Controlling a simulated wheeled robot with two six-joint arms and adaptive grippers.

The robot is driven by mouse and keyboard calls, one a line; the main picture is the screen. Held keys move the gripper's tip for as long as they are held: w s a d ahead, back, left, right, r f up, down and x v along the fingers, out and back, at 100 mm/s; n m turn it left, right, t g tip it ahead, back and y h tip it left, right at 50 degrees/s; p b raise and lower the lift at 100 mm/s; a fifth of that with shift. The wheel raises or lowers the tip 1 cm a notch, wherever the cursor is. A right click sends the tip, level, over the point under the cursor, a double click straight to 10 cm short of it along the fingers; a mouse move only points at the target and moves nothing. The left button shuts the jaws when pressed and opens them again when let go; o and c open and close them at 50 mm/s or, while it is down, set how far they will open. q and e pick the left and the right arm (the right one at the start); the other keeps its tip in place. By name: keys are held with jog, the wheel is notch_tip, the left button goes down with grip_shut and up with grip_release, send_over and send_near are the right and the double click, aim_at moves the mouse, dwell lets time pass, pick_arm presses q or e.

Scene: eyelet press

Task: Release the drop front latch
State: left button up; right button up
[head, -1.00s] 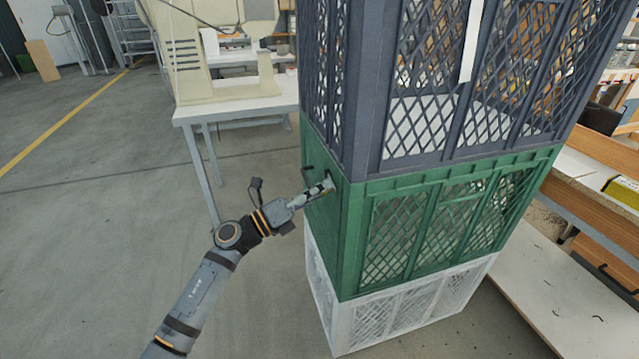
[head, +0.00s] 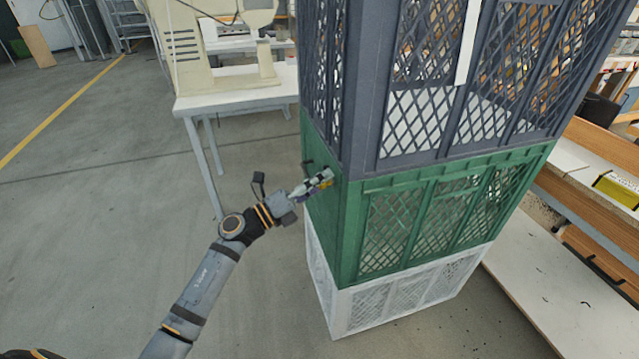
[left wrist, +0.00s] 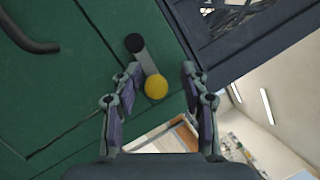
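The green crate (head: 352,232) is the middle one of a stack; its left side faces my left arm. In the left wrist view, the latch (left wrist: 146,65) is a short grey lever on the green wall, with a dark round end and a yellow ball knob (left wrist: 156,88). A little yellow also shows by the fingers in the head view. My left gripper (head: 326,180) is at this wall. In the left wrist view its two fingers (left wrist: 163,82) are spread, with the knob between them, closer to the left finger; contact cannot be told. My right gripper is not in view.
A dark bent handle (left wrist: 32,38) sticks out of the green wall near the latch. A dark grey crate (head: 400,80) is above and a white crate (head: 385,300) below. A white table (head: 240,98) with a machine stands behind. The floor at left is clear.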

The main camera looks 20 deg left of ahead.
pick_arm(q)
jog(key=shift+f, duration=0.15)
jog(key=shift+s+a+f, duration=0.1)
jog(key=shift+s+a, duration=0.05)
jog(key=v, duration=1.1)
jog(key=shift+s+a, duration=0.15)
jog(key=shift+a, duration=0.1)
